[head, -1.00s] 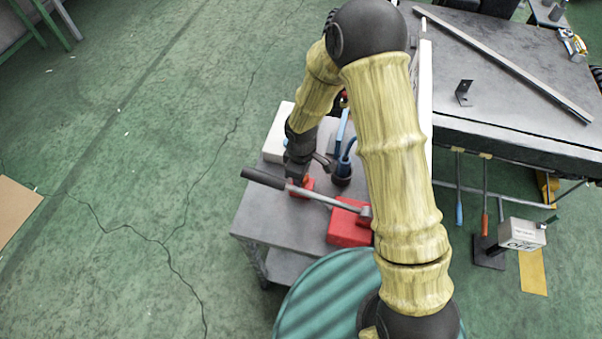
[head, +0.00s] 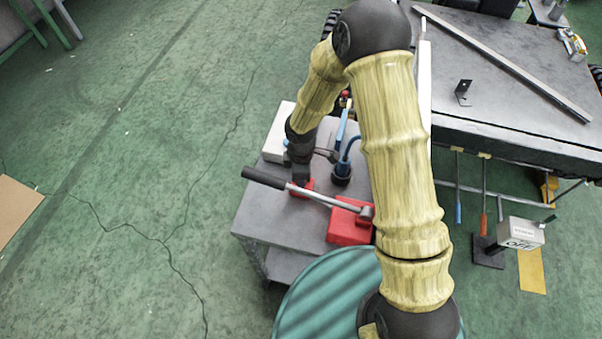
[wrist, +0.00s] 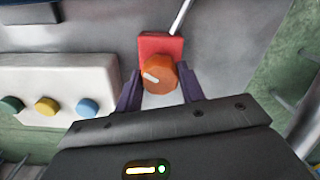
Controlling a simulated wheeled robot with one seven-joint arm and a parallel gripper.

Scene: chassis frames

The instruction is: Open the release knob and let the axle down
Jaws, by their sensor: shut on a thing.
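The release knob (wrist: 164,72) is orange and round with a white mark, which points left in the wrist view. The lever runs to a larger red box (head: 345,230). I cannot make out the axle.
A grey cart (head: 262,222) carries these parts. A white box (wrist: 60,85) with coloured buttons stands beside the knob. A black cup (head: 341,174) with a blue tool is close to my gripper. A workbench (head: 470,105) stands at the right. The floor at left is open.

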